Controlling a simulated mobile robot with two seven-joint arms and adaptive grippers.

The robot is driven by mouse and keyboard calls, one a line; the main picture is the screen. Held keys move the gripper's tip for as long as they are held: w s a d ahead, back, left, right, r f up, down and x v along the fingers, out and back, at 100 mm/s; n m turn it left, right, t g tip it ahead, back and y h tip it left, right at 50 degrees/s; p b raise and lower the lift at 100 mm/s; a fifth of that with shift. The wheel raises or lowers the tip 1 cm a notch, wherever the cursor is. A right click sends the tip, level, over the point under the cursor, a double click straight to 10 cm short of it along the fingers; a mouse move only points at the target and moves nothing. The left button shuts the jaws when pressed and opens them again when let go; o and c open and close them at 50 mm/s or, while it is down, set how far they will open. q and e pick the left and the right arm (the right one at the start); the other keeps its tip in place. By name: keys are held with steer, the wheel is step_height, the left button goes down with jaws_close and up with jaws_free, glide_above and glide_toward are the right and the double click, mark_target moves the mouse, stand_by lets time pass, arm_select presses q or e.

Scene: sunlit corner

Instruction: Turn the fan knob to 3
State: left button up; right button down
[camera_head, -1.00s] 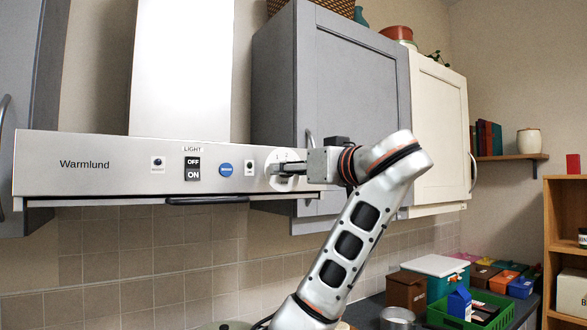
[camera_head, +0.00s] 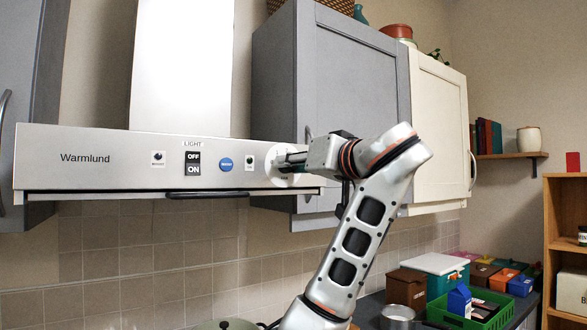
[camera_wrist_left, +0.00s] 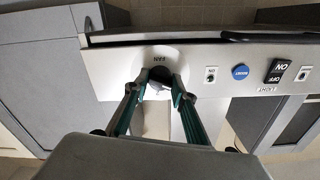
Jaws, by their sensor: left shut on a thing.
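The range hood's fan knob sits on a round white dial (camera_head: 272,168) at the right end of the hood front, partly hidden by my gripper. My left gripper (camera_head: 284,163) reaches it from the right. The numbers and the knob's setting cannot be read. My right gripper is in neither view.
The hood front (camera_head: 85,165) also carries a light switch (camera_head: 193,164), a blue button (camera_head: 226,164) and small toggles. A grey cabinet (camera_head: 355,80) stands close behind my wrist. Boxes and a green crate (camera_head: 437,312) are on the counter below right.

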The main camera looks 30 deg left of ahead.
arm_select(q)
steer(key=shift+m+p, duration=0.8)
steer(key=shift+m, duration=11.1)
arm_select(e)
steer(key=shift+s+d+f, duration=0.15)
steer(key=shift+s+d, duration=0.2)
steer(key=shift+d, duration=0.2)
arm_select(q)
steer(key=o, duration=1.1)
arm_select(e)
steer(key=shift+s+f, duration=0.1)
